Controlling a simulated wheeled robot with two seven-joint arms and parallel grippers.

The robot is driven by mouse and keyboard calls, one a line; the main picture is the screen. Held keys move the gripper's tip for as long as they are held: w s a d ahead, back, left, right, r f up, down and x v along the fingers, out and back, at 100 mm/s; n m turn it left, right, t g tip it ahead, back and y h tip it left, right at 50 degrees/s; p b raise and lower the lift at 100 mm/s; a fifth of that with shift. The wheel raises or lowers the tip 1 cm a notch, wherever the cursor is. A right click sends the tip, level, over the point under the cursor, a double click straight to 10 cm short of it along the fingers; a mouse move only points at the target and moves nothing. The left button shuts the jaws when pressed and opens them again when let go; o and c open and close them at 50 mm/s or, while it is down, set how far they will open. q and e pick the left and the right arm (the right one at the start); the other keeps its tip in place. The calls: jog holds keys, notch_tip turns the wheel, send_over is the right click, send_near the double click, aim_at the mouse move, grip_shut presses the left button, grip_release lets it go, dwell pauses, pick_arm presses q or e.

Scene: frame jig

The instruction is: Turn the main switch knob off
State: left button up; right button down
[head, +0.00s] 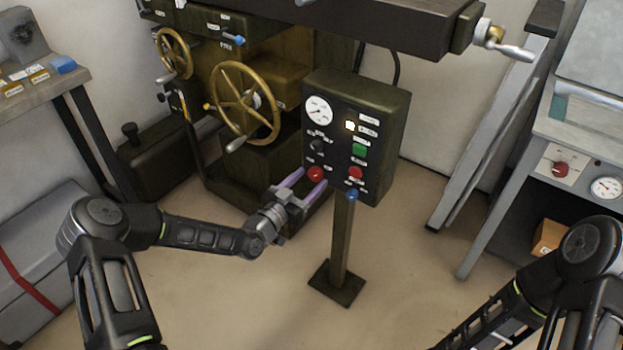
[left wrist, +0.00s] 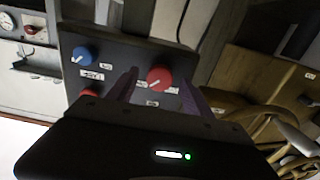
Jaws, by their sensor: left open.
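A dark control panel (head: 384,118) stands on a post. A round red knob (head: 315,174) sits at its lower left; it also shows in the left wrist view (left wrist: 159,78) with a white pointer mark. A blue knob (head: 352,195) is at the lower right, also in the left wrist view (left wrist: 83,55). The labels are too small to read, so I cannot tell which is the main switch. My left gripper (head: 309,180) is open, its purple fingers pointing at the red knob, which appears between the fingertips; contact cannot be told. My right gripper is out of view.
The panel also carries a gauge (head: 318,110), a black knob (head: 317,146), a green button (head: 359,149) and a red button (head: 355,173). A machine with a brass handwheel (head: 245,103) stands behind left. A grey bench (head: 588,128) with another red switch (head: 561,169) is right.

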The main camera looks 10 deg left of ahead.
pick_arm(q)
jog(key=shift+x, duration=0.8)
grip_shut()
